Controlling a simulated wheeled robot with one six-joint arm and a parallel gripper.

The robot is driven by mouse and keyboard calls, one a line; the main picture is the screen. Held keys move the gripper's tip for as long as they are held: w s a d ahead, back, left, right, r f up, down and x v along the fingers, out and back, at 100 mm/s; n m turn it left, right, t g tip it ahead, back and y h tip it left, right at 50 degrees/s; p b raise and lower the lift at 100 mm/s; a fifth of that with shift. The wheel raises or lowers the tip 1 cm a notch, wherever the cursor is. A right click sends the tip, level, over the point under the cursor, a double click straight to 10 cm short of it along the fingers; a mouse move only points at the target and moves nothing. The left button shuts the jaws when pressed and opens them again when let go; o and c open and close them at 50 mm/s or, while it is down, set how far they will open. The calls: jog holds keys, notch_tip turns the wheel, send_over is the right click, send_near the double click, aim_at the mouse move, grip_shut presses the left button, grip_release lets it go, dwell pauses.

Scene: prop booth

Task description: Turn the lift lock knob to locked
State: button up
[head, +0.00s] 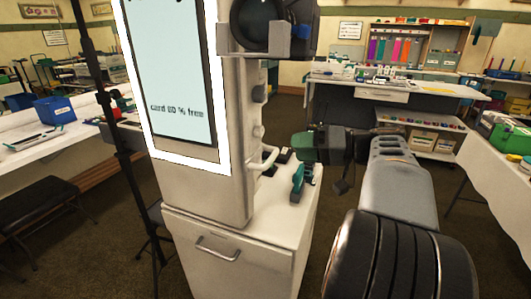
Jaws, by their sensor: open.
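A tall pale booth column (236,140) stands left of centre on a white cabinet. Small grey fittings show on its right side, an upper one (259,93) and a lower one (258,131); I cannot tell which, if either, is the lift lock knob or how it is set. A white bar handle (264,160) sticks out below them. My arm reaches in from the lower right. My gripper (297,149) is open, pointing left toward the column's side, a short way right of the handle and apart from it. Its fingertips are small and dark here.
A lit screen (183,75) reading "card 80 % free" and a camera (262,24) are on the column. A black stand pole (112,130) is at left. Tables stand behind and at right.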

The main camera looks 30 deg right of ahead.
aim_at(259, 131)
jog(key=w+a+r+n+t+y+b, duration=0.1)
jog(key=w+a+t, duration=0.1)
jog(key=w+a, duration=0.3)
jog(key=w, duration=0.3)
jog(key=shift+w+a+r, duration=0.2)
jog(key=shift+a+r, duration=0.15)
jog(key=shift+c, duration=0.2)
jog(key=c, duration=0.9)
